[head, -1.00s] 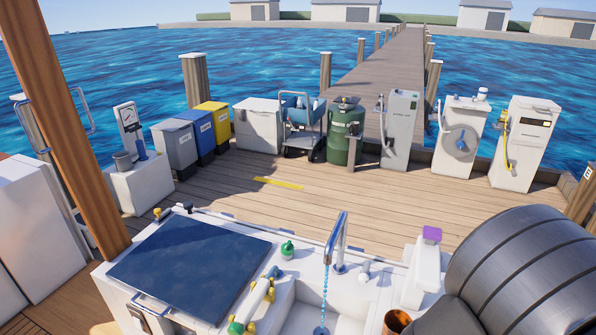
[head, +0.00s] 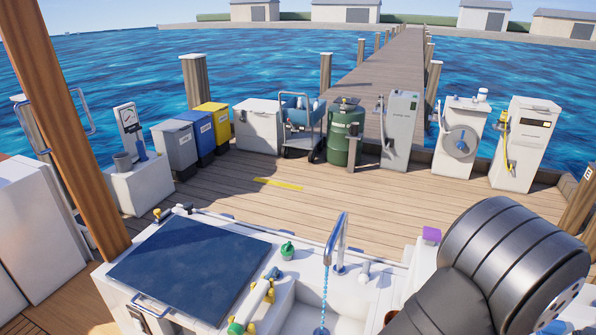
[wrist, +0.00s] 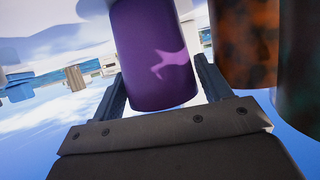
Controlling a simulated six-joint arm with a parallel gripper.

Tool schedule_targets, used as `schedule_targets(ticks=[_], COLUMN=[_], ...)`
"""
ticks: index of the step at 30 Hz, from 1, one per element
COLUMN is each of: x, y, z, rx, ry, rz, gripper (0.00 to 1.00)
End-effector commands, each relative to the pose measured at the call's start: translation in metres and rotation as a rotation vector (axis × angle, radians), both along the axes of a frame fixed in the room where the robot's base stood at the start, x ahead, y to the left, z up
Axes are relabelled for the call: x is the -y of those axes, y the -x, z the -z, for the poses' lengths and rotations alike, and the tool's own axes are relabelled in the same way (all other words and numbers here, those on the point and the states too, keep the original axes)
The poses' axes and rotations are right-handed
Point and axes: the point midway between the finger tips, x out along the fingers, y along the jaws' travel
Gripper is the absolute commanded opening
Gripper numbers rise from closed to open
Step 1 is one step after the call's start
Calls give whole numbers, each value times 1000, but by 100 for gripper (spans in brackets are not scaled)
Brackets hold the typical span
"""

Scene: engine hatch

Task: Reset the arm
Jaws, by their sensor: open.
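My gripper (wrist: 160,75) shows in the wrist view with its two dark fingers spread apart. A purple cylinder (wrist: 150,50) appears between and beyond the fingers; I cannot tell whether either finger touches it. My black arm link (head: 515,255) fills the lower right of the head view, and my gripper is not visible there. A hatch with a dark blue lid (head: 188,268) lies shut at the lower left of the head view.
An orange-brown mottled cylinder (wrist: 244,40) and a dark green one (wrist: 300,75) stand right of the gripper. In the head view, a sink tap (head: 337,240), a green-capped bottle (head: 287,250) and a purple-topped block (head: 431,234) are nearby. The deck beyond is mostly clear.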

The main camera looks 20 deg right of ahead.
Motion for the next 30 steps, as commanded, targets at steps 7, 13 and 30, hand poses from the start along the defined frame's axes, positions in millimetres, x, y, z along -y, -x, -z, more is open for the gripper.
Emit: schedule_targets(ticks=[7,13,30], x=[0,-7,-28], y=[1,30,113], z=[-34,-53,-104], rx=[-1,-1,-2], ry=[6,3,4], rz=[0,5,5], gripper=[71,71,71])
